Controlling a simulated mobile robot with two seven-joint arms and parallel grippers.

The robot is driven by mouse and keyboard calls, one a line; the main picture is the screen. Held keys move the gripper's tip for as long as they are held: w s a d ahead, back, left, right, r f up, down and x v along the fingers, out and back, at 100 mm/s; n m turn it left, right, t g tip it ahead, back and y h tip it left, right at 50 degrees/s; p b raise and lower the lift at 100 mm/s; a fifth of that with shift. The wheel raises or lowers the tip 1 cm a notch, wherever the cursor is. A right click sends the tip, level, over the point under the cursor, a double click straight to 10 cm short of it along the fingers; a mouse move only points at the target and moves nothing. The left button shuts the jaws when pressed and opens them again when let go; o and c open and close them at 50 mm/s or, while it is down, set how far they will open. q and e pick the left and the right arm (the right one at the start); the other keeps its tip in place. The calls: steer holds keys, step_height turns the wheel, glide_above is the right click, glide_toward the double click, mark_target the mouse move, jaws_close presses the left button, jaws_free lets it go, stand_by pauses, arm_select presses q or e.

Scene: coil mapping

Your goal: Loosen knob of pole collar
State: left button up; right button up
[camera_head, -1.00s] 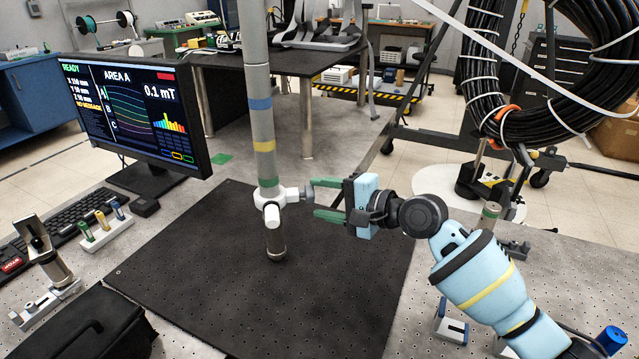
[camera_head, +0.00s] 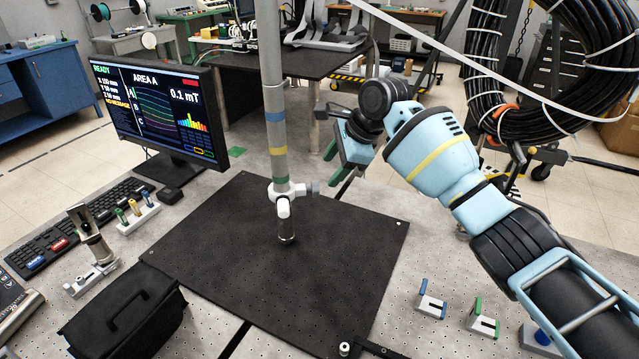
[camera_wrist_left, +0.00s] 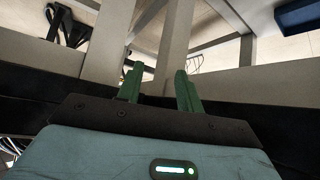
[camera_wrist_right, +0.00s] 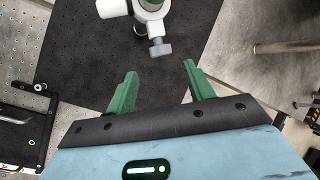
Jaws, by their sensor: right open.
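The grey pole (camera_head: 272,85) stands upright on the black mat, with blue, yellow and green bands. A white collar (camera_head: 283,190) sits around its lower part. The collar's grey knob (camera_head: 313,189) sticks out to the right in the head view. In the right wrist view the knob (camera_wrist_right: 160,48) lies beyond the fingertips, apart from them. My right gripper (camera_head: 338,168) is open and empty, up and to the right of the knob; its green fingers also show in the right wrist view (camera_wrist_right: 160,68). My left gripper (camera_wrist_left: 157,68) shows only in its own wrist view, fingers apart and nothing between them.
A monitor (camera_head: 160,110) and keyboard (camera_head: 85,220) stand to the left. A black case (camera_head: 115,310) lies at the front left. Small coloured clamps (camera_head: 432,300) sit on the perforated table at the right. The black mat (camera_head: 215,265) is clear around the pole.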

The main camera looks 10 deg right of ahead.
mark_target(315, 189)
steer(key=b+x, duration=0.1)
steer(key=x, duration=0.6)
steer(key=shift+w+a+f, duration=0.1)
steer(key=shift+a+f, duration=0.05)
steer(key=shift+f, duration=0.2)
arm_select(q)
steer(key=shift+s+d+f, duration=0.35)
steer(key=shift+s+f, duration=0.35)
steer(key=shift+f, duration=0.15)
